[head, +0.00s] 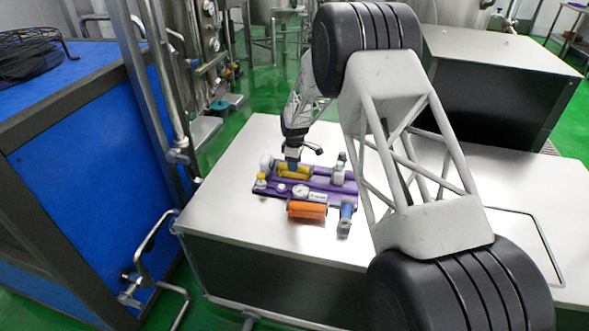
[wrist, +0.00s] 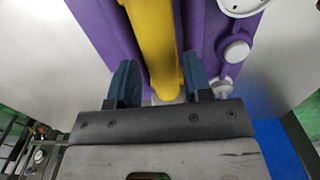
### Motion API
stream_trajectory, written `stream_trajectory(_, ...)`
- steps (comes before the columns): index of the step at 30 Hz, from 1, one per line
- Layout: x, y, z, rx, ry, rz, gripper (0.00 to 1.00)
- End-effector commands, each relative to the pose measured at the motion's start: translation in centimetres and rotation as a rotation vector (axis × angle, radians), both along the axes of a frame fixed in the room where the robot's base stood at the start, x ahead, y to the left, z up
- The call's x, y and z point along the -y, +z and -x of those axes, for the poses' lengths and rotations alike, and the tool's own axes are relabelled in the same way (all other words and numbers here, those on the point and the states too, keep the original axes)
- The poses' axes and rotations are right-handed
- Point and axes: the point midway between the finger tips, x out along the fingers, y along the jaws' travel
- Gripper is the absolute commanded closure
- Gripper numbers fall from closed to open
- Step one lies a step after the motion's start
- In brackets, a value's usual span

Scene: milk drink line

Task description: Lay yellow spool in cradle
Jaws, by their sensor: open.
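The yellow spool (head: 295,172) lies lengthwise at the back of the purple fixture (head: 263,188), which seems to be or hold the cradle. In the wrist view, the spool (wrist: 157,45) runs between two purple walls (wrist: 108,30). I cannot tell if it is fully seated. My gripper (head: 292,163) is above the spool, pointing down. In the wrist view my gripper (wrist: 160,85) is open, with one blue finger on each side of the spool's near end. The right finger looks very close to the yellow; contact is unclear.
An orange roller (head: 307,210) lies in front of the fixture, beside an upright blue-and-grey part (head: 346,218). The fixture carries a round gauge (head: 300,191) and a grey fitting (head: 338,172). The steel tabletop (head: 225,205) is clear to the left.

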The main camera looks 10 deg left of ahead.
Motion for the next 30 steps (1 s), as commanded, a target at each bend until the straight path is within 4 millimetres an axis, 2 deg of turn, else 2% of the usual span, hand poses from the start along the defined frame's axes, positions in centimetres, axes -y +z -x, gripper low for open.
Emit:
stream_trajectory(3, 0.0, 2.2, 0.0, 0.003, 0.0, -0.001, 0.54)
stream_trajectory(9, 0.0, 5.2, 0.0, 0.002, 0.0, -0.001, 0.54)
stream_trajectory(15, 0.0, 7.2, 0.0, 0.0, 0.0, 0.0, 0.54)
stream_trajectory(21, 0.0, 8.0, 0.0, 0.0, 0.0, 0.0, 0.54)
stream_trajectory(30, 0.0, 8.1, 0.0, 0.0, 0.0, 0.0, 0.54)
